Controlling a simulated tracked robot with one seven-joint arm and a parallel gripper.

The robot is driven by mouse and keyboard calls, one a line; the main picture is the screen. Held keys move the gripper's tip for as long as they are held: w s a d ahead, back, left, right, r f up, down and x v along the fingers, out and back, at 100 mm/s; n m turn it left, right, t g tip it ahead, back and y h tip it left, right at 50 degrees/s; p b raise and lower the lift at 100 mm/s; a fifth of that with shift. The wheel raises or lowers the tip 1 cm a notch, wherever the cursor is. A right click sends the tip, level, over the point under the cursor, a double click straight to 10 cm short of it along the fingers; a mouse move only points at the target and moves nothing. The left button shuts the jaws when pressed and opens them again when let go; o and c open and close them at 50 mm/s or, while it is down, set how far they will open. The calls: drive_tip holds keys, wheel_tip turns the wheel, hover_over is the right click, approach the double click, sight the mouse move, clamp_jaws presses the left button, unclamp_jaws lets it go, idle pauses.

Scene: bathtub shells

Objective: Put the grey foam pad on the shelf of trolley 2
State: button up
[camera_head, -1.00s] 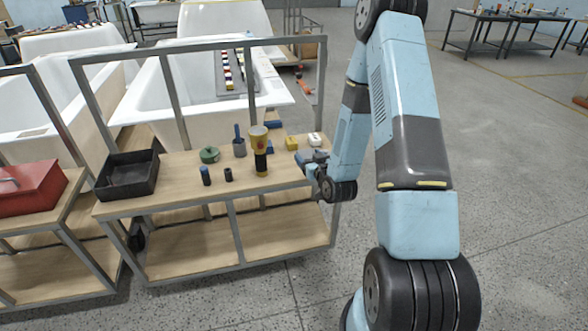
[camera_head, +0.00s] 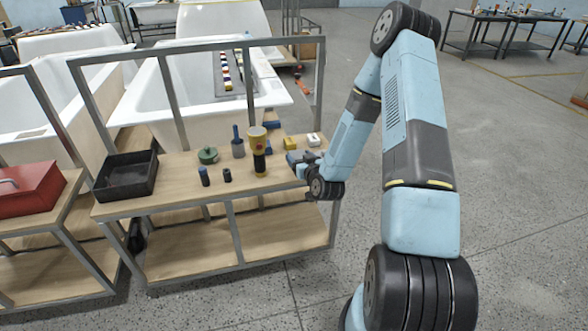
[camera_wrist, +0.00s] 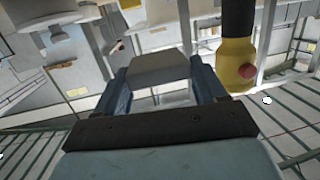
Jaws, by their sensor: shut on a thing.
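My gripper (camera_head: 293,158) is over the right end of the middle trolley's (camera_head: 180,185) wooden top. In the wrist view, my gripper (camera_wrist: 162,92) has its two blue-grey fingers shut on a grey block, the grey foam pad (camera_wrist: 160,68). The pad spans the gap between the fingertips. In the head view the pad cannot be made out clearly. The middle trolley has a wooden lower shelf (camera_head: 190,250) with a bare surface. No trolley number is readable.
A yellow and black torch-like item (camera_head: 259,145) stands left of my gripper; it looms close in the wrist view (camera_wrist: 237,60). A black tray (camera_head: 126,176), a green lidded pot (camera_head: 207,155) and small items share the top. A red toolbox (camera_head: 28,190) sits on the left trolley.

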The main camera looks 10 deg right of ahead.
drive_tip(key=w+f, duration=0.5)
drive_tip(key=shift+w+a+f, duration=0.1)
drive_tip(key=shift+w+f, duration=0.2)
drive_tip(key=shift+w, duration=0.1)
drive_tip(key=shift+w+f, duration=0.6)
drive_tip(key=shift+f, duration=1.55)
drive_tip(key=shift+f, duration=0.3)
